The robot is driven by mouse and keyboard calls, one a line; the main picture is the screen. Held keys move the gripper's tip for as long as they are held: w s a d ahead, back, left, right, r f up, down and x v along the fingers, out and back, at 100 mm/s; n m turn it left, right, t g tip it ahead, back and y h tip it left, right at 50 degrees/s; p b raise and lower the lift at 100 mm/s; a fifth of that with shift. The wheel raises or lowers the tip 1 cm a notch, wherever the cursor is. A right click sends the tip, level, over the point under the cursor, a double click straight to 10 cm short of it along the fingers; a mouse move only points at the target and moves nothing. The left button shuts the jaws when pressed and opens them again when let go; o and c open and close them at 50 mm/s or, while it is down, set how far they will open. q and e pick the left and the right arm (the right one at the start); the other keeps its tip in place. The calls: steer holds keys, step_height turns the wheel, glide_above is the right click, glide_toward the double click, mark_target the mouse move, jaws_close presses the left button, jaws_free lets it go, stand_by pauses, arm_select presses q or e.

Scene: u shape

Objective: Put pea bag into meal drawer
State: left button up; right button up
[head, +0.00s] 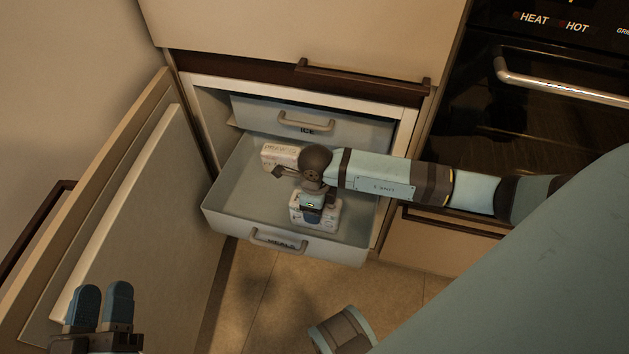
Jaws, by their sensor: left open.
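The meal drawer (225,216), with "MEALS" on its front, is pulled out of the freezer below the ice drawer. My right gripper (313,205) points down inside it, over a pale packet with blue markings (331,217). My wrist hides the fingertips, so I cannot tell whether they grip this packet. A second pale, printed packet (278,155) lies further back in the drawer. The print is too small to tell which is the pea bag. My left gripper (101,308) is open and empty at the lower left, away from the drawer.
The ice drawer (350,131) sits above the meal drawer. The open freezer door (150,210) stands at the left, near my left gripper. An oven (540,100) with a metal handle is at the right. Floor tiles (260,290) below the drawer are clear.

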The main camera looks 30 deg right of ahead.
mark_target(315, 226)
step_height(315, 226, down, 10)
steer(key=b, duration=0.2)
steer(key=shift+w+r+b, duration=0.1)
steer(key=shift+r+b, duration=0.05)
steer(key=shift+b, duration=0.25)
arm_select(q)
steer(key=f+g, duration=0.1)
steer(key=f, duration=0.1)
steer(key=f+g, duration=0.1)
steer(key=f, duration=0.2)
steer(key=shift+w+d+m, duration=0.2)
steer(key=shift+m, duration=0.1)
arm_select(e)
steer(key=shift+r, duration=0.1)
steer(key=o, duration=0.9)
